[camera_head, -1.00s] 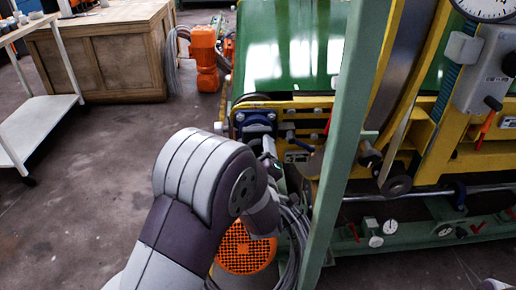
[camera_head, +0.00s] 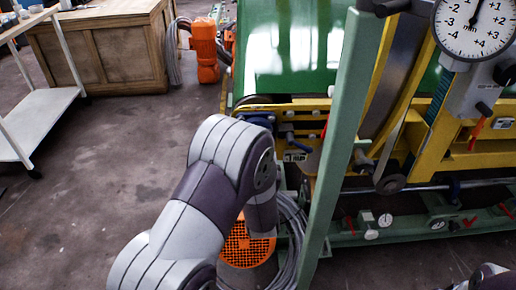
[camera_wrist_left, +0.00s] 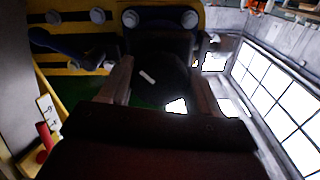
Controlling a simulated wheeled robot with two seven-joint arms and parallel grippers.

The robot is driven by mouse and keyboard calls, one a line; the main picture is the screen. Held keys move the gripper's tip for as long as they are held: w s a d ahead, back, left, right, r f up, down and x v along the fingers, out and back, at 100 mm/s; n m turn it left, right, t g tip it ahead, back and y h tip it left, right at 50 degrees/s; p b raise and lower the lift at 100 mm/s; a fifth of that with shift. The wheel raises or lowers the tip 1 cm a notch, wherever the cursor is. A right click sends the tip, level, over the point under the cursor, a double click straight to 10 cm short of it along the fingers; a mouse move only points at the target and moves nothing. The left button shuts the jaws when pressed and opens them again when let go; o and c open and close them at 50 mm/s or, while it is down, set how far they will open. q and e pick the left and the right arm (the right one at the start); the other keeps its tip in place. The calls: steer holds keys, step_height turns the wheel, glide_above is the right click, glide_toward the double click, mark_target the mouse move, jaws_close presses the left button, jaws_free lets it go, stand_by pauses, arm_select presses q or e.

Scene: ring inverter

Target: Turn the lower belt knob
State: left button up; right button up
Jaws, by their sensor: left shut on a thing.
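In the left wrist view, a dark round knob (camera_wrist_left: 152,77) with a short white mark on its face sits between the two fingers of my left gripper (camera_wrist_left: 160,68). The gripper is shut on it, with one finger on each side. A blue part with pale bolts lies behind the knob. In the head view my left arm (camera_head: 215,175) reaches to the yellow frame of the machine (camera_head: 300,103). The knob and the left gripper are hidden behind the arm there. My right gripper is not in view.
A green post (camera_head: 340,140) rises close to the right of my left arm. An orange motor cover (camera_head: 247,245) and grey cables (camera_head: 293,225) lie under the forearm. A large dial gauge (camera_head: 476,24) is at top right. Open floor (camera_head: 100,170) lies to the left.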

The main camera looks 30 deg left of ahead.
arm_select(q)
steer(key=m+p, duration=0.1)
steer(key=m, duration=0.2)
steer(key=shift+s+f+p, duration=0.1)
steer(key=shift+p, duration=0.3)
steer(key=shift+f+m+p, duration=0.1)
steer(key=shift+m+p, duration=0.3)
steer(key=shift+m, duration=0.5)
steer(key=shift+f, duration=0.1)
steer(key=o, duration=1)
steer(key=shift+o, duration=0.2)
steer(key=shift+r, duration=0.2)
